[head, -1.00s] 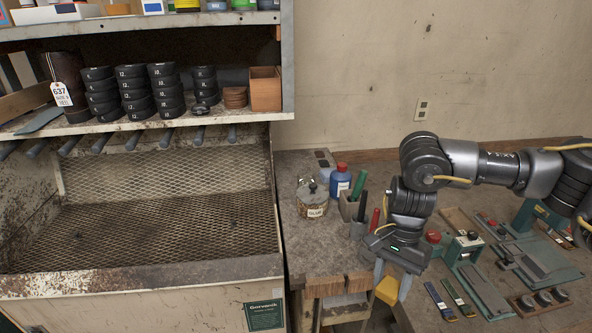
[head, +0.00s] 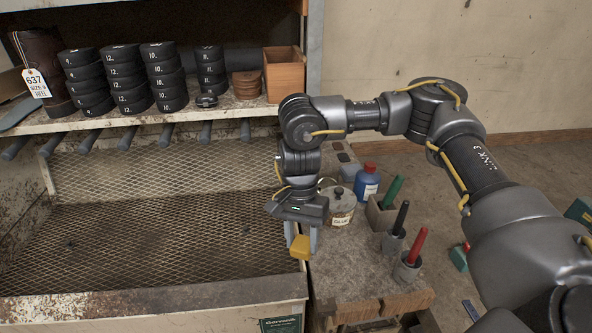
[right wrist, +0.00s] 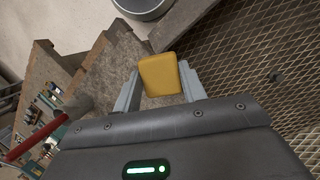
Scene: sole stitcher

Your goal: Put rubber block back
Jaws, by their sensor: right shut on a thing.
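My right gripper (head: 302,240) is shut on a yellow block (head: 300,247), which I take as the rubber block. It holds the block in the air near the right edge of the mesh tray (head: 150,235), beside the wooden bench. In the right wrist view the yellow block (right wrist: 160,75) sits between the two grey fingers, with the bench on one side and the mesh on the other. My left gripper is in neither view.
A shelf (head: 235,108) above the tray holds stacked black discs (head: 125,80), brown discs and a wooden box (head: 284,73). The bench (head: 350,270) carries a glue jar (head: 341,205), a blue bottle (head: 367,182) and cups with coloured handles. The mesh tray is clear.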

